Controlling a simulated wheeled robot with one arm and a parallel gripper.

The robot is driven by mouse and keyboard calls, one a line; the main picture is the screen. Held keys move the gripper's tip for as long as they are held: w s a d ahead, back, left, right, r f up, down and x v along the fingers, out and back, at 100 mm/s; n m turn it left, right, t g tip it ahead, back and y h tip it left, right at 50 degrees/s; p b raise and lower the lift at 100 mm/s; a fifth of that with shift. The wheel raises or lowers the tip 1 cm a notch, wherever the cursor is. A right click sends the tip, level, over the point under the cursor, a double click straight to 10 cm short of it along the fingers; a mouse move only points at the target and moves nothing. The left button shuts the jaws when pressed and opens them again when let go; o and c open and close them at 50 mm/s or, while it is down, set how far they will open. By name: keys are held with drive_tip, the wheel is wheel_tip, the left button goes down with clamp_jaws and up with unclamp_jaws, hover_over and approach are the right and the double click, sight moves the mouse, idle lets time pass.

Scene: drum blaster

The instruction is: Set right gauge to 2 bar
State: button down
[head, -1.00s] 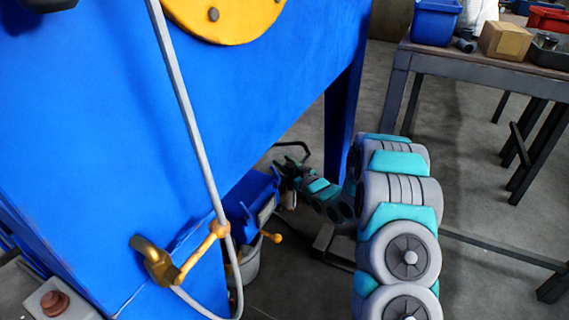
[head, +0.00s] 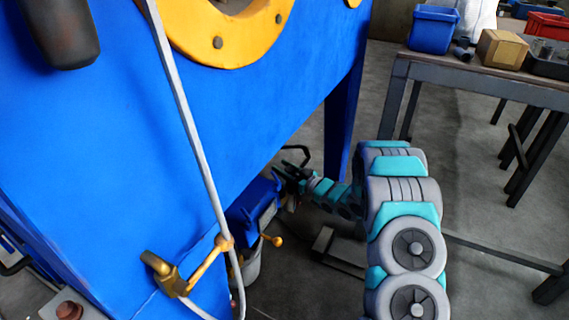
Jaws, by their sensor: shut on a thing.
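No gauge face or pressure reading can be made out. My gripper (head: 284,174) is low beside the blue cabinet, at the right side of a small blue unit (head: 252,206). It is small and dark in the picture. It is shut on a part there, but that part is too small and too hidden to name. My arm reaches to it from the right. A thin black bent rod or hose (head: 298,149) shows just above the gripper.
The large blue cabinet (head: 250,105) has a yellow ring (head: 218,55). A grey hose (head: 185,110) hangs down its side past a brass valve (head: 170,276). A grey bucket (head: 251,268) is under the small unit. A workbench (head: 468,82) with boxes stands at right.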

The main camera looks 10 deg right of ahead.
drive_tip(key=shift+s+a+n+g+y+p, duration=0.2)
drive_tip(key=shift+n+g+y+p, duration=0.1)
drive_tip(key=shift+n+g+y, duration=0.65)
drive_tip(key=shift+s+a+n+g+y+p, duration=0.15)
drive_tip(key=shift+n+g+y+p, duration=0.2)
drive_tip(key=shift+n+g+y, duration=0.65)
drive_tip(key=shift+s+a+n+g+y+p, duration=0.1)
drive_tip(key=shift+s+n+g+y+p, duration=0.15)
drive_tip(key=shift+n+g+y, duration=0.7)
drive_tip(key=shift+g, duration=0.5)
drive_tip(key=shift+c, duration=2)
unclamp_jaws()
drive_tip(key=shift+v, duration=3.9)
drive_tip(key=shift+r, duration=0.1)
